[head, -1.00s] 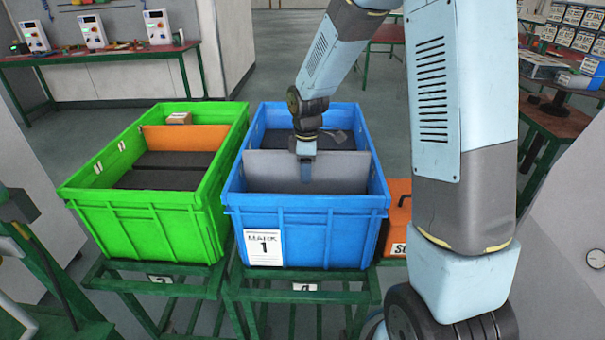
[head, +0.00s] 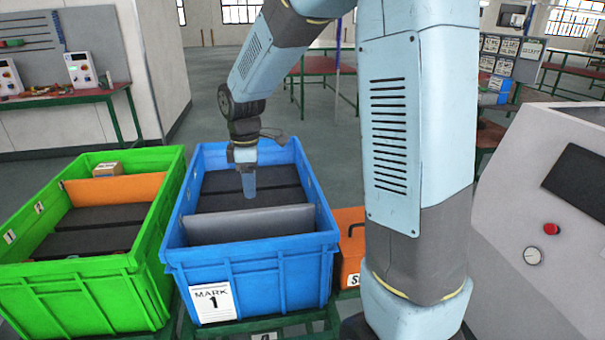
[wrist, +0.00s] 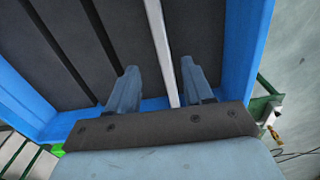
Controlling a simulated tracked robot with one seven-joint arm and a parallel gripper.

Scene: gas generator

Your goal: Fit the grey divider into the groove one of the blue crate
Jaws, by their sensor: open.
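The blue crate (head: 250,268) has a white card reading MARK 1 (head: 212,302) on its front wall. The grey divider (head: 250,224) stands upright across the crate near its front end. Its thin top edge shows as a pale strip in the wrist view (wrist: 158,45), reaching towards the blue wall. In the wrist view my fingers (wrist: 158,82) lie on either side of the strip's line. The grooves and the divider's lower edge are hidden.
Dark slabs (head: 245,180) cover the crate floor. A green crate (head: 75,280) with an orange divider (head: 115,188) stands close on the left. An orange box (head: 350,240) sits on the right. A grey console with a red button (head: 551,228) stands further right.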

